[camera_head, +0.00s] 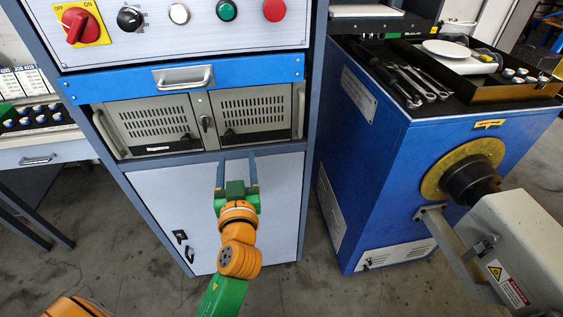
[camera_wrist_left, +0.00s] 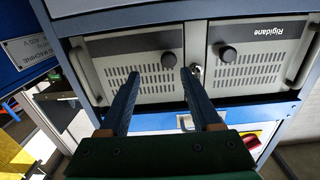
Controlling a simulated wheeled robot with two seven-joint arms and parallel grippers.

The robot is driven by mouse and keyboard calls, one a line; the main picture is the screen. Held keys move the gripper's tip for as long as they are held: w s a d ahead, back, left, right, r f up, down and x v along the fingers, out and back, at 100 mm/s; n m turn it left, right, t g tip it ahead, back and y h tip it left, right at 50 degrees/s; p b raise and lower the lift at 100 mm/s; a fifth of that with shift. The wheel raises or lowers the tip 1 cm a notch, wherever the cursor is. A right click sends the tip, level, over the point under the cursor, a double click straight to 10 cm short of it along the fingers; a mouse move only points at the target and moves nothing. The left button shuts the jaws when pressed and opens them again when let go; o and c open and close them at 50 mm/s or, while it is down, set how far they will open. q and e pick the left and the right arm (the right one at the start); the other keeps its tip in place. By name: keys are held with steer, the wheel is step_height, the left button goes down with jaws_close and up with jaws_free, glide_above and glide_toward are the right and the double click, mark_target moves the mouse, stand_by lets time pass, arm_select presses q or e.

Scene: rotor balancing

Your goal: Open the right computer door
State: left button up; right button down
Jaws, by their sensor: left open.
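The computer is a beige two-door unit with vent slots, set in the blue-grey cabinet. Its right door (camera_head: 252,110) is shut beside the left door (camera_head: 153,122), with a small lock (camera_head: 206,122) between them. In the left wrist view, the picture is turned over, so the right door (camera_wrist_left: 133,50) shows at left, with a dark round knob (camera_wrist_left: 168,60). My left gripper (camera_head: 236,168) is open and empty, its fingers pointing at the lower edge of the right door. In the left wrist view its fingertips (camera_wrist_left: 160,72) straddle the line to the knob, apparently without touching it.
A blue drawer (camera_head: 105,86) with a handle (camera_head: 184,78) is above the computer, under a control panel (camera_head: 195,15). A grey lower cabinet door (camera_head: 170,207) is below. A blue machine (camera_head: 365,150) with a tool-laden top stands at right, a floor gap between.

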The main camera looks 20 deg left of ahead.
mark_target(230, 139)
arm_select(q)
steer(key=w+a, duration=0.1)
steer(key=w+a+p, duration=0.1)
steer(key=w+a, duration=0.3)
steer(key=shift+w+r+p, duration=0.1)
steer(key=shift+r+p, duration=0.15)
steer(key=shift+p, duration=0.15)
steer(key=shift+w+a, duration=0.2)
steer(key=shift+w, duration=0.2)
arm_select(e)
steer(key=shift+w+a+r, duration=0.2)
steer(key=shift+a+r, duration=0.8)
steer(key=shift+a, duration=0.05)
arm_select(q)
steer(key=shift+f, duration=0.1)
jaws_close()
arm_select(e)
steer(key=shift+d, duration=0.2)
